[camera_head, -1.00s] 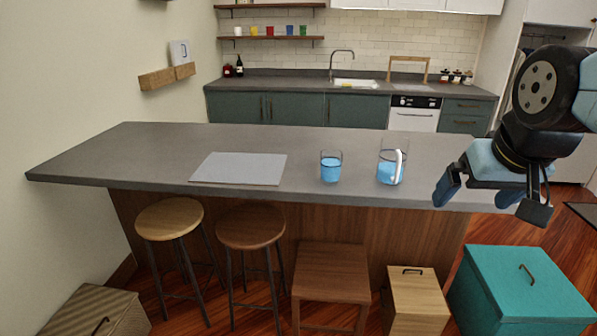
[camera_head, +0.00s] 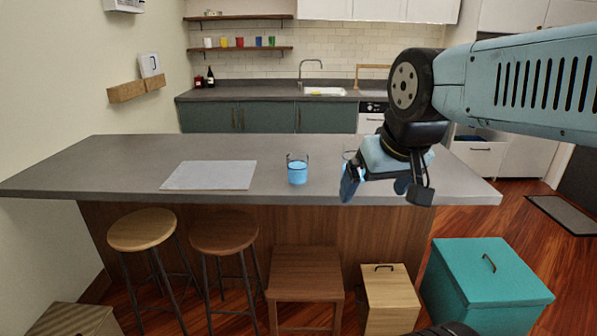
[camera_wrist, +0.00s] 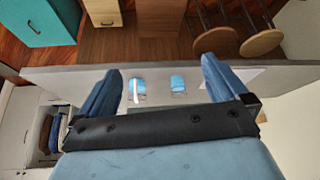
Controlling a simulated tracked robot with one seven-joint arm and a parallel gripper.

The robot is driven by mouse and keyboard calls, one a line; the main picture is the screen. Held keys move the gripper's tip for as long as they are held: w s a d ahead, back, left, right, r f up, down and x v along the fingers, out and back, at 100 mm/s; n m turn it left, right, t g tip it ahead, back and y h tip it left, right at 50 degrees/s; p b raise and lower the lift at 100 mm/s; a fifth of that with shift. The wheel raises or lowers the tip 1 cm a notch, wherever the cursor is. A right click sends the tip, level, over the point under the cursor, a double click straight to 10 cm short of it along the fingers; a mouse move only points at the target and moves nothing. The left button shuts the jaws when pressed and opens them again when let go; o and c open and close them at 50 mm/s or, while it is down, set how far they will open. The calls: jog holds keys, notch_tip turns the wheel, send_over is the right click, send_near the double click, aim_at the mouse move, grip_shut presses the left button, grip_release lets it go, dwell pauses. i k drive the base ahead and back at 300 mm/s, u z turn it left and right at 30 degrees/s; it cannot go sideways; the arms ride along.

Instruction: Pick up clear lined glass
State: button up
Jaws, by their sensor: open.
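A clear glass (camera_head: 297,174) with blue contents stands upright on the grey counter (camera_head: 320,187), right of the light mat. Lines on it are too small to make out. In the wrist view the glass (camera_wrist: 178,84) shows between the fingers, nearer the right one. In the head view the jug is mostly hidden behind my gripper. My gripper (camera_head: 384,190) is open and empty, to the right of the glass and apart from it. Its fingers (camera_wrist: 160,66) also show in the wrist view.
A light grey mat (camera_head: 210,175) lies on the counter to the left. Two round stools (camera_head: 143,230), a square wooden stool (camera_head: 305,273), a wooden box (camera_head: 390,300) and a teal box (camera_head: 488,275) stand in front.

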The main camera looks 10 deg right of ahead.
aim_at(297, 162)
jog(key=u, duration=0.95)
jog(key=i, duration=0.1)
jog(key=z, duration=2.8)
jog(key=k, duration=1.5)
jog(key=u, duration=0.85)
jog(key=i, duration=1)
